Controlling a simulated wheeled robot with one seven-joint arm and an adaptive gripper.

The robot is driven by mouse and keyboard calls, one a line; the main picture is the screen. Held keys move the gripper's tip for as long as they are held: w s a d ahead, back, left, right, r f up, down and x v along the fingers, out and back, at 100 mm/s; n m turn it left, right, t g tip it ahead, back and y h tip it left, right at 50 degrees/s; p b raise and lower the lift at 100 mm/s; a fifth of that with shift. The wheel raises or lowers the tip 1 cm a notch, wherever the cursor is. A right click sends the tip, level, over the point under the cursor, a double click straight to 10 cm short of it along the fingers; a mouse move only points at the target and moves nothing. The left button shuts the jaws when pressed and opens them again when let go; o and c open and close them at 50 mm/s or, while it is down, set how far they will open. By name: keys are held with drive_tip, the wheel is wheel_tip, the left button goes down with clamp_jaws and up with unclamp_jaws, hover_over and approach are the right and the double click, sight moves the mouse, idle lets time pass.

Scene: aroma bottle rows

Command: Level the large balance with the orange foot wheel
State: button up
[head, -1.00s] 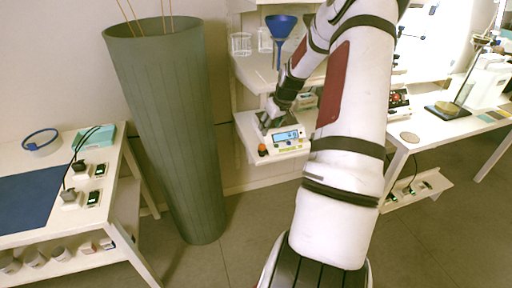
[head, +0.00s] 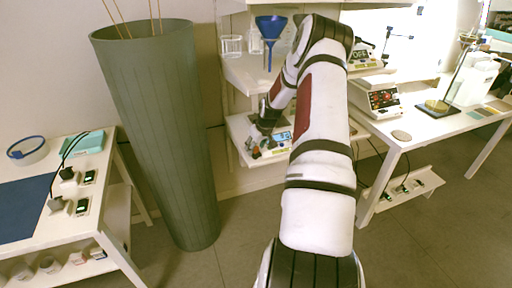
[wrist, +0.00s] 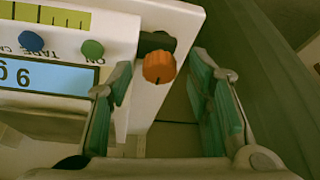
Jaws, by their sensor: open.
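The large balance (head: 277,148) sits on a low white shelf, partly hidden behind my arm. In the wrist view its white body (wrist: 118,28) fills the upper left, with a blue display (wrist: 45,78), a blue button, a green button and a yellow marked strip. The orange foot wheel (wrist: 159,67) sticks out from a dark mount at the balance's corner. My gripper (wrist: 161,80) is open. Its two green-padded fingers stand on either side of the wheel, with visible space on the right side. In the head view my gripper (head: 255,141) is at the balance's front left.
A tall grey-green bin (head: 160,130) with thin sticks stands close left of the shelf (head: 236,122). A blue funnel (head: 270,28) and glassware are on the shelf above. A table (head: 110,180) is at left, and a bench with another instrument (head: 380,100) at right.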

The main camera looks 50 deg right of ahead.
clamp_jaws()
